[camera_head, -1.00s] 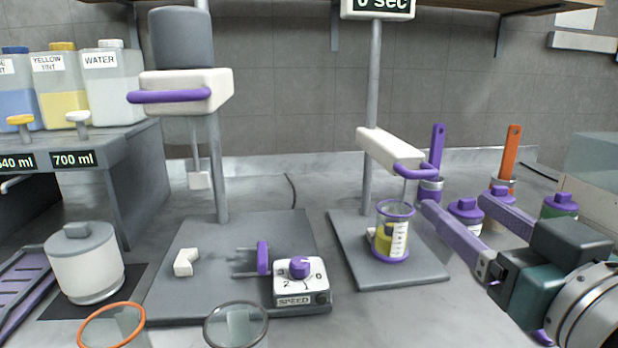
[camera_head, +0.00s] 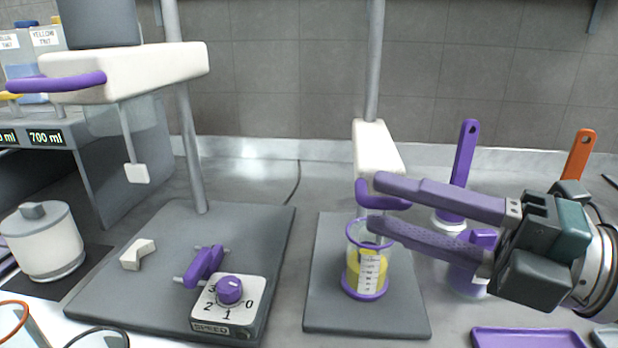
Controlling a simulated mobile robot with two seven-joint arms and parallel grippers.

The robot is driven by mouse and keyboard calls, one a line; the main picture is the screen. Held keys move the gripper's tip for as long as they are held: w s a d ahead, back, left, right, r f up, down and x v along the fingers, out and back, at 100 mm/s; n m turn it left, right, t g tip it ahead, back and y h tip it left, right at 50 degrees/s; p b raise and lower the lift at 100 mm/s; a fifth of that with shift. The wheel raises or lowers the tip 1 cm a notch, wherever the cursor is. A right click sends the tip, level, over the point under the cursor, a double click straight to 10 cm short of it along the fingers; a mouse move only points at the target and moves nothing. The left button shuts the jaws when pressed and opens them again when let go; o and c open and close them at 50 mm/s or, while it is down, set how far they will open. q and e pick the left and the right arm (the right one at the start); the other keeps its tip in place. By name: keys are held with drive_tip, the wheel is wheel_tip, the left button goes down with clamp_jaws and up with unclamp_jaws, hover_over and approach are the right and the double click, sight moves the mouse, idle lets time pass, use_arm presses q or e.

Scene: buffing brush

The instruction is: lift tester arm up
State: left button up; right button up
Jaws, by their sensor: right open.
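The tester arm (camera_head: 377,150) is a white block on a grey pole, with a purple handle (camera_head: 395,200) on its front. It stands over a grey base plate (camera_head: 325,290). A glass beaker (camera_head: 368,262) with purple rims and yellow liquid stands on that plate below the arm. My right gripper (camera_head: 373,203) comes in from the right, its two purple fingers apart. The fingertips are at the handle, one near its upper edge and one below it near the beaker rim. I cannot tell whether they touch the handle. My left gripper is not in view.
A mixer with a white head (camera_head: 130,72) and a speed dial (camera_head: 230,290) stands at left. A white lidded pot (camera_head: 42,242) is at far left. A purple-handled brush (camera_head: 463,170) and a purple-lidded jar (camera_head: 470,262) stand close behind my right gripper. A purple tray (camera_head: 520,338) lies at front right.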

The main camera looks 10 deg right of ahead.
drive_tip(key=x, duration=0.5)
clamp_jaws()
idle(1.4)
